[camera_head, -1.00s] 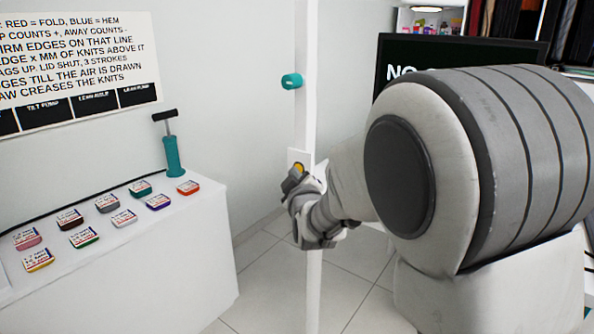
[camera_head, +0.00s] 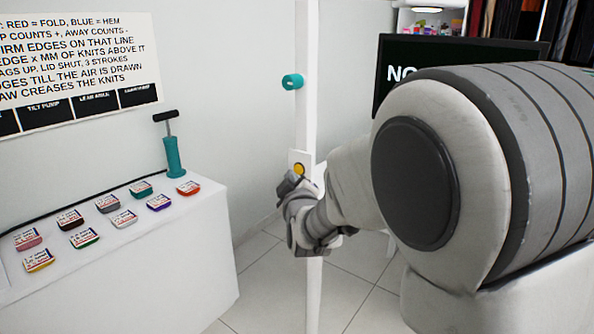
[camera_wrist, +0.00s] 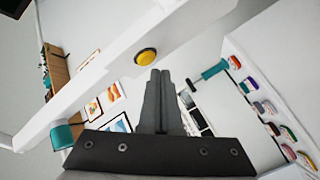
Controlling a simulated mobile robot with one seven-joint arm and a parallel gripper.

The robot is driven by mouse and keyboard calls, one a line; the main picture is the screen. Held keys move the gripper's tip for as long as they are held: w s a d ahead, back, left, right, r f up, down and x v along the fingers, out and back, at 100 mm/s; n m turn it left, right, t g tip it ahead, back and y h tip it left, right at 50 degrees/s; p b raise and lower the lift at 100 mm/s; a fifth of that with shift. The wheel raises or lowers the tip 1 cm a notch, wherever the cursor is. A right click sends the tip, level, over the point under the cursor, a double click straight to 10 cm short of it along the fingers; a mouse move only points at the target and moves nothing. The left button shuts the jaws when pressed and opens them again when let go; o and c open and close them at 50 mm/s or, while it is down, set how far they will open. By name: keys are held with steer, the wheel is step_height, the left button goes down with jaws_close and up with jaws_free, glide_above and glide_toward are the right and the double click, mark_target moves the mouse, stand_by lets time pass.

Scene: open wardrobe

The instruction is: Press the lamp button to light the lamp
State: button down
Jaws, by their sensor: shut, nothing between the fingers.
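The lamp button (camera_head: 299,169) is a round yellow button on a small white plate on a slim white post (camera_head: 307,60). In the wrist view the button (camera_wrist: 147,55) shows just beyond and slightly left of my fingertips. My gripper (camera_head: 288,181) is shut and empty, just below and left of the button in the head view. In the wrist view the closed fingers (camera_wrist: 160,74) point toward the post, and a gap shows between their tips and the button. No lit lamp can be made out.
A white counter (camera_head: 205,240) at the left carries several small labelled tins and a teal hand pump (camera_head: 173,155). A dark screen (camera_head: 400,55) stands behind my arm. Tiled floor lies around the post.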

steer(key=s+a, duration=0.1)
steer(key=s, duration=0.1)
steer(key=s+a, duration=0.2)
steer(key=shift+p, duration=0.3)
stand_by(0.5)
steer(key=s+d+f+m+g+h, duration=0.1)
steer(key=s+d+m+g, duration=0.4)
steer(key=s, duration=0.5)
steer(key=s+d+f+m+g, duration=0.1)
steer(key=s+d+m+g, duration=0.1)
steer(key=s+d, duration=0.6)
steer(key=s+d+f+m+g+h, duration=0.1)
steer(key=s+d+m+g, duration=0.3)
steer(key=s, duration=0.8)
step_height(320, 180, up, 24)
steer(key=p, duration=2.3)
steer(key=shift+s+f, duration=0.25)
steer(key=shift+s, duration=0.2)
